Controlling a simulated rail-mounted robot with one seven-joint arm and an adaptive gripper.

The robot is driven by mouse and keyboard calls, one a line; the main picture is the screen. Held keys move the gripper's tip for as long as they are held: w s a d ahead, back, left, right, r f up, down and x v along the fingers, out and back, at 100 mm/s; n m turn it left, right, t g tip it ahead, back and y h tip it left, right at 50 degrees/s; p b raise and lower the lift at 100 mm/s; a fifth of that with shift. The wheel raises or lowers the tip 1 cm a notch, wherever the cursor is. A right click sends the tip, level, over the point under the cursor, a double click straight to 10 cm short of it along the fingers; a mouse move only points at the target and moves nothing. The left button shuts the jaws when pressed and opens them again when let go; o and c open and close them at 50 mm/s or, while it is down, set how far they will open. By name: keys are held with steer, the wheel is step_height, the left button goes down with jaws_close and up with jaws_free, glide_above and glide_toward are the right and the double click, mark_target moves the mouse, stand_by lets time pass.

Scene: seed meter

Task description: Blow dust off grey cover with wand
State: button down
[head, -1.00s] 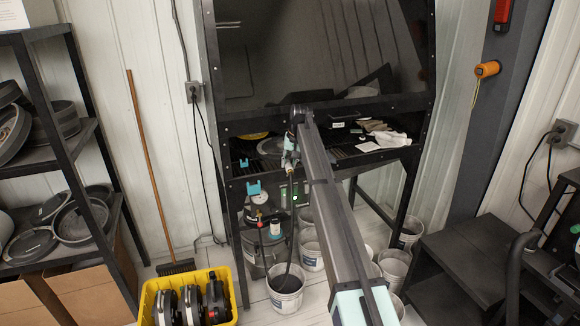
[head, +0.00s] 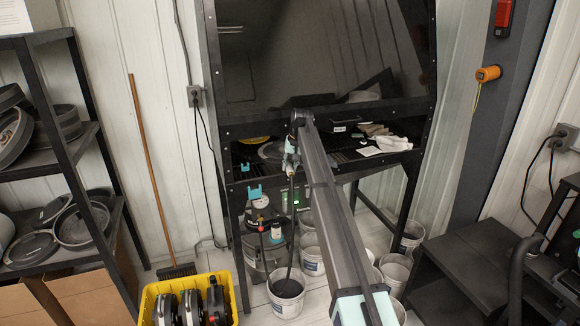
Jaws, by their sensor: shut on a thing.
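My gripper (head: 291,148) is small and partly hidden at the far end of my arm, at the front of the dark cabinet. It is shut on the wand (head: 290,164), a slim pale piece pointing downward with a dark hose hanging below it. The grey cover (head: 270,150) appears to be the round grey disc on the cabinet's black grate, just left of and behind my gripper. My arm hides its right part. Dust on it is too small to make out.
A yellow disc (head: 254,139) lies behind the grey one. White cloths (head: 393,143) lie right on the grate (head: 350,155). A compressor-like canister (head: 262,215) and several white buckets (head: 287,296) stand below. A yellow crate (head: 232,290) is front left.

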steer(key=shift+w, duration=0.15)
steer(key=w+d, duration=0.1)
steer(key=w, duration=0.1)
steer(key=w+d, duration=0.2)
steer(key=shift+w+d, duration=0.1)
steer(key=shift+w, duration=0.05)
stand_by(1.0)
stand_by(0.5)
steer(key=shift+s+a, duration=0.2)
steer(key=shift+a, duration=0.5)
steer(key=shift+s+a, duration=0.2)
steer(key=shift+a, duration=0.5)
steer(key=shift+s+a, duration=0.2)
steer(key=shift+a, duration=0.5)
steer(key=shift+s+d+r+p, duration=0.1)
steer(key=shift+s+r+p, duration=0.45)
steer(key=shift+s, duration=2.05)
steer(key=shift+s+r+p, duration=0.4)
steer(key=shift+s+r, duration=0.2)
steer(key=shift+s, duration=2.05)
steer(key=shift+s+d+r+p, duration=0.1)
steer(key=shift+s+r+p, duration=0.45)
steer(key=shift+s, duration=2.05)
